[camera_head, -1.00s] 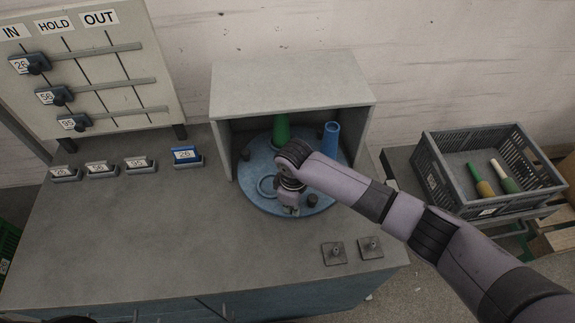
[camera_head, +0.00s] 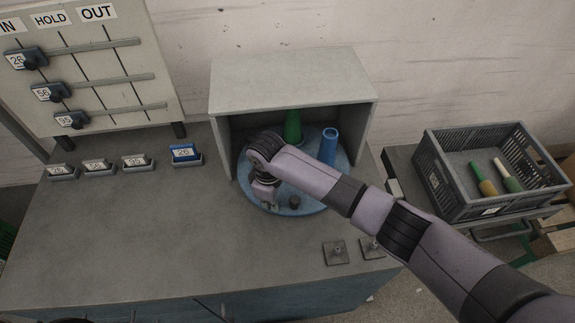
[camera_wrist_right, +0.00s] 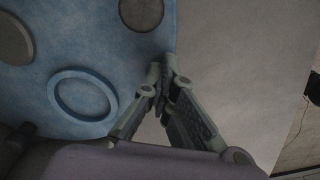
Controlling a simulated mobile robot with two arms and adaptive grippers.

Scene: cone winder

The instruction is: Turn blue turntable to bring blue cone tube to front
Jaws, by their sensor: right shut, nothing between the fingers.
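The blue turntable (camera_head: 318,203) sits partly inside an open-fronted grey housing, its front edge sticking out. The blue cone tube (camera_head: 328,147) stands upright on its right rear part. A green cone (camera_head: 292,127) stands at the back. A dark round knob (camera_head: 295,201) is near the front edge. My right gripper (camera_head: 269,203) is shut and empty at the front-left rim, left of that knob. In the right wrist view its closed fingertips (camera_wrist_right: 164,72) are by the edge of the turntable (camera_wrist_right: 105,50), near a raised blue ring (camera_wrist_right: 82,120). Contact is unclear. My left gripper is out of view.
The housing (camera_head: 290,82) has a roof and side walls around the turntable. Two small square plates (camera_head: 335,253) lie on the front right of the table. Numbered blocks (camera_head: 185,154) line the left. A grey crate (camera_head: 450,210) stands right. The front-left tabletop is clear.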

